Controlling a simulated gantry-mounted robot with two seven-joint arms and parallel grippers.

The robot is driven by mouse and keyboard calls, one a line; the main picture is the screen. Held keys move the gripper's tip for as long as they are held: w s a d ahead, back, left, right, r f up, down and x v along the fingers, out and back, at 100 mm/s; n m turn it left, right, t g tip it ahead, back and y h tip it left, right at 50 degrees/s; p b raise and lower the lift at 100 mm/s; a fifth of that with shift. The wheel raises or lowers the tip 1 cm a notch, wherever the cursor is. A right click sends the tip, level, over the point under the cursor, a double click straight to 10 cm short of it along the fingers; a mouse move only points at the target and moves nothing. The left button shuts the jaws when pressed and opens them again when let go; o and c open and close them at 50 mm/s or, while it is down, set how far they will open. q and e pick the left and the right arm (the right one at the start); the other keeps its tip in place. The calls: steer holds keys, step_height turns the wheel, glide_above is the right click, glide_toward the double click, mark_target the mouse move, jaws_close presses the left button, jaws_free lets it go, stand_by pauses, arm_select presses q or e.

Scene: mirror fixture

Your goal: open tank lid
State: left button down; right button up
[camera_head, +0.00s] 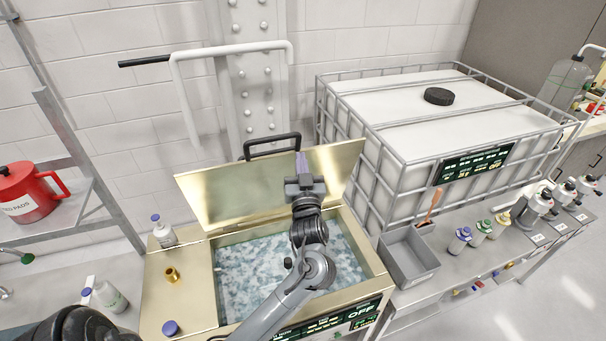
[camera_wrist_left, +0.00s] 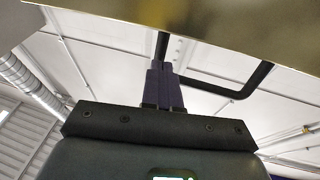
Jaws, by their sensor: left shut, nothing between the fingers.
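The brass-coloured tank (camera_head: 382,285) stands in the middle, with pale blue and white foamy contents (camera_head: 255,275) showing in its opening. Its lid (camera_head: 215,190) is raised and tilted back, its inner face towards me. A black handle (camera_head: 262,141) stands at the lid's top edge. My left gripper (camera_head: 302,158) is shut and empty, in front of the lid's upper edge, right of the handle's middle. In the left wrist view, the shut purple fingers (camera_wrist_left: 162,75) point up just under the lid edge (camera_wrist_left: 200,14), with the handle (camera_wrist_left: 240,92) behind. Whether they touch the lid is unclear.
A caged white container (camera_head: 390,105) stands right of the tank. A grey bin (camera_head: 410,262) and several small bottles (camera_head: 460,238) are on the right bench. A white bottle (camera_head: 163,230) and a brass fitting (camera_head: 172,274) are at left. A white pipe (camera_head: 230,48) is behind.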

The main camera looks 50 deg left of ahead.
mark_target(299, 144)
arm_select(q)
steer(key=shift+p+x, duration=0.35)
steer(key=shift+x, duration=1.1)
steer(key=shift+a, duration=0.1)
steer(key=shift+g+h, duration=0.5)
steer(key=a+p, duration=0.1)
steer(key=w+a+r+p, duration=0.1)
steer(key=a, duration=0.1)
steer(key=a+r, duration=0.1)
steer(key=shift+w+a+p, duration=0.15)
steer(key=shift+p, duration=0.25)
steer(key=x, duration=0.4)
steer(key=shift+s+a+f+b, duration=0.2)
steer(key=shift+s+a+b, duration=0.1)
steer(key=shift+b, duration=0.1)
